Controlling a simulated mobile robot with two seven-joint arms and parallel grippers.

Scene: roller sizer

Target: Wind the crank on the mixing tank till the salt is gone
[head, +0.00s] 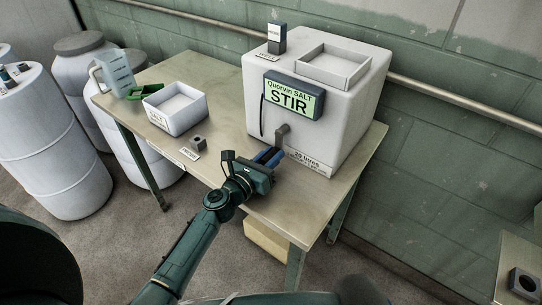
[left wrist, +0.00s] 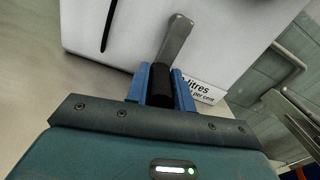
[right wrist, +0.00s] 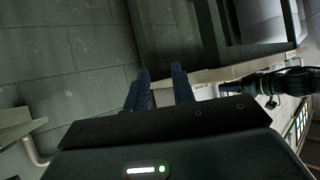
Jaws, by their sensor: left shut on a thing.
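The white mixing tank (head: 335,105) stands on the table, with a lit display (head: 292,96) reading "Quorvin SALT STIR" on its front. The crank (head: 281,132) is on the tank's front below the display; its grey arm (left wrist: 176,38) and black handle (left wrist: 161,85) show in the left wrist view. My left gripper (head: 268,156) is shut on the crank handle, with a blue finger on each side of it. My right gripper (right wrist: 160,88) is open with nothing between its fingers. The salt inside the tank is hidden.
A white salt tub (head: 175,112), a green scoop (head: 143,92), a clear jug (head: 116,70) and a small grey block (head: 199,143) are on the table (head: 222,178) left of the tank. A dark box (head: 277,38) stands on the tank. White drums (head: 55,150) are at left.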

